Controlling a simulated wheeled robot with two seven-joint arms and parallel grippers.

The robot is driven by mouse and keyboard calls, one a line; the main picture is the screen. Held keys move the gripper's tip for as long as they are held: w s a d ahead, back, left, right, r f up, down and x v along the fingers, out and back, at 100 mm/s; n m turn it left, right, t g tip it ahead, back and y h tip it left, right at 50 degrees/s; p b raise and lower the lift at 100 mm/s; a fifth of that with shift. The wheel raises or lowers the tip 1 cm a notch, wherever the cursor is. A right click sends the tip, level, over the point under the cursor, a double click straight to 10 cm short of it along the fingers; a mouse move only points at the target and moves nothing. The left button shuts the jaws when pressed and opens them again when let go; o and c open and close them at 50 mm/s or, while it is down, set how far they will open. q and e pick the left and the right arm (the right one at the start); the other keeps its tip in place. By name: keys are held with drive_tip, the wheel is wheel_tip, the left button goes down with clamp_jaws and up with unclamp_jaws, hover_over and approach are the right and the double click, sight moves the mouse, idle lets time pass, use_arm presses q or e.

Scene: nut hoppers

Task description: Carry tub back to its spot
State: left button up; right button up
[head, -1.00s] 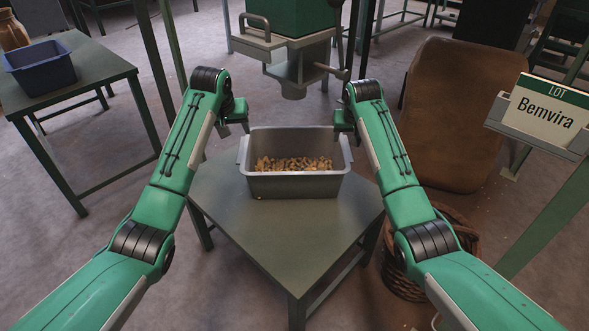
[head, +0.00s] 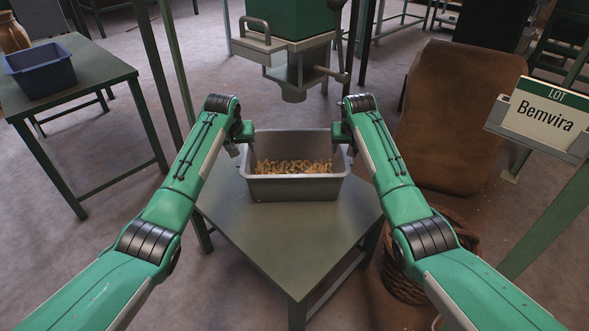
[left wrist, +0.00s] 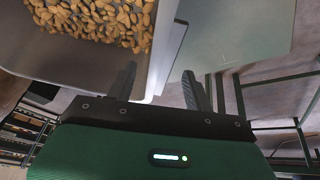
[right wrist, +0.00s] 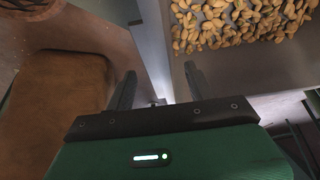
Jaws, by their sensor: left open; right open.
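The grey tub (head: 296,189) stands upright on the green-topped table (head: 285,240) under the hopper, with a layer of tan nuts (head: 293,167) inside. My left gripper (head: 237,148) is open at the tub's left end. In the left wrist view its fingers (left wrist: 158,88) are apart, with the tub's end rim (left wrist: 167,40) between them. My right gripper (head: 350,146) is open at the tub's right end. In the right wrist view its fingers (right wrist: 160,88) are likewise apart, with the tub's edge between them. Neither is closed on the tub.
A hopper with a spout (head: 294,80) hangs behind the tub. A blue bin (head: 40,72) sits on a side table (head: 95,75) at the left. The front tabletop is clear.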

sight(243, 152)
use_arm(q)
drive_tip(key=shift+x, duration=2.5)
use_arm(e)
drive_tip(key=shift+x, duration=1.35)
use_arm(q)
drive_tip(key=shift+c, duration=0.2)
use_arm(e)
drive_tip(key=shift+c, duration=0.2)
use_arm(q)
clamp_jaws()
use_arm(e)
clamp_jaws()
